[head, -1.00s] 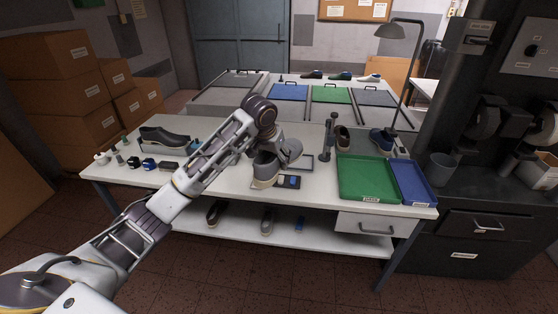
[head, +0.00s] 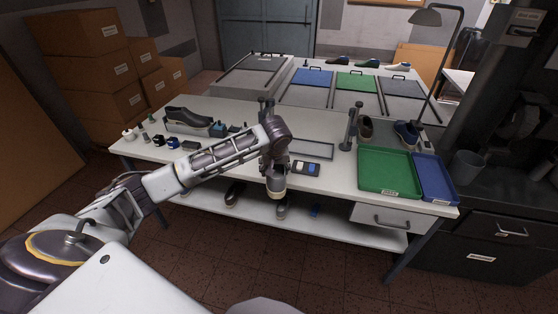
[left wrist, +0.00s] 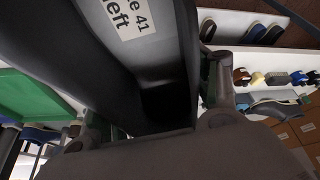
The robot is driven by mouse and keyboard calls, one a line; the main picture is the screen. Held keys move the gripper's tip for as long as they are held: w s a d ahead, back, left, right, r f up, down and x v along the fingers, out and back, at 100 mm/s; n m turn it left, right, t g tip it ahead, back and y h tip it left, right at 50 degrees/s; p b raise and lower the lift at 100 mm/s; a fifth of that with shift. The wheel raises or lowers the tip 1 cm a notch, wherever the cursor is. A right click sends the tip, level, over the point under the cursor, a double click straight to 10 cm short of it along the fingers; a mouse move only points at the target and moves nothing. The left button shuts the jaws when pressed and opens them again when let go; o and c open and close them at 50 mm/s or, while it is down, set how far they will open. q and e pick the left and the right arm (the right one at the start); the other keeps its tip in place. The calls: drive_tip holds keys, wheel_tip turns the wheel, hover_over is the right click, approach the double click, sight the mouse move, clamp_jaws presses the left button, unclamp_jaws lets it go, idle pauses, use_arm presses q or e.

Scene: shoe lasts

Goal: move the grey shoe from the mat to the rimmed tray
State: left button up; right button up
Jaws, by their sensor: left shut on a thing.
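The grey shoe (head: 276,184), with a pale sole, hangs in my left gripper (head: 274,164) at the front edge of the workbench. The gripper is shut on it, and my wrist hides its upper part. In the left wrist view the shoe (left wrist: 155,70) fills the space between the fingers (left wrist: 160,115), and a white label reading "41 left" shows on it. A grey mat with a dark frame (head: 312,150) lies on the bench behind and right of the shoe. A green rimmed tray (head: 388,172) lies further right. My right gripper is not in view.
A blue tray (head: 434,178) adjoins the green one. A small dark holder with light and blue blocks (head: 305,168) lies beside the shoe. A dark upright post (head: 350,130) stands between mat and green tray. A long dark shoe (head: 190,117) stands at the left.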

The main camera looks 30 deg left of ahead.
use_arm(q)
drive_tip(key=f+n, duration=0.1)
drive_tip(key=s+n, duration=0.1)
drive_tip(key=n, duration=0.1)
drive_tip(key=shift+s+a+f+g+y, duration=0.3)
drive_tip(key=shift+f+g+y, duration=0.1)
drive_tip(key=n, duration=0.1)
drive_tip(key=s+n+g, duration=0.1)
drive_tip(key=n, duration=0.1)
drive_tip(key=shift+s+a+f+y, duration=0.15)
drive_tip(key=shift+f+y, duration=0.15)
drive_tip(key=shift+f, duration=0.05)
drive_tip(key=n, duration=0.2)
drive_tip(key=s+n+g, duration=0.1)
drive_tip(key=n, duration=0.1)
drive_tip(key=shift+s+g+y, duration=0.2)
drive_tip(key=shift+g+y, duration=0.1)
drive_tip(key=shift+s+a+n+g, duration=0.15)
drive_tip(key=shift+n+g, duration=0.15)
drive_tip(key=shift+n, duration=0.6)
drive_tip(key=shift+s+a+n+g, duration=0.1)
drive_tip(key=shift+n+g, duration=0.2)
drive_tip(key=shift+n, duration=0.6)
drive_tip(key=shift+n, duration=0.3)
